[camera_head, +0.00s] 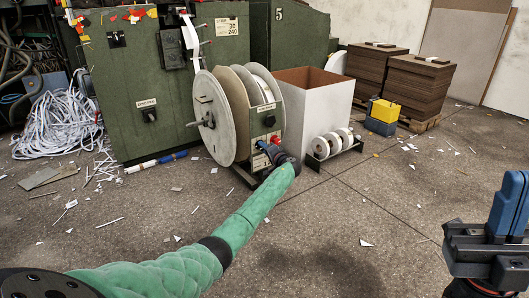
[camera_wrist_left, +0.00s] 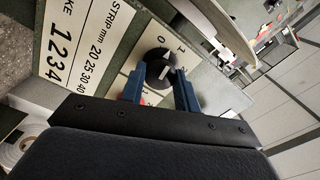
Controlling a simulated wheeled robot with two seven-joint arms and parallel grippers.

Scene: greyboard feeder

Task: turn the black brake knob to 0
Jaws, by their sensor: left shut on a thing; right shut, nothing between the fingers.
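The black brake knob (camera_wrist_left: 157,60) is round and sits on a pale dial plate (camera_wrist_left: 120,72) in the left wrist view. A 0 is printed to its upper left, with a 1 and further numbers to its upper right and right. A short white mark shows on the knob; I cannot tell exactly which number it points at. My left gripper (camera_wrist_left: 160,82) has its blue fingers on either side of the knob and is shut on it. In the head view, my left gripper (camera_head: 270,150) is at the reel stand's lower panel and hides the knob. My right gripper (camera_head: 512,205) is shut and empty at the right edge.
The reel stand (camera_head: 266,120) carries large grey discs (camera_head: 212,115). A white box (camera_head: 318,100) and a rack of white rolls (camera_head: 332,143) stand to its right. A green cabinet (camera_head: 140,90) stands behind left. Paper scraps litter the open floor (camera_head: 330,225) in front.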

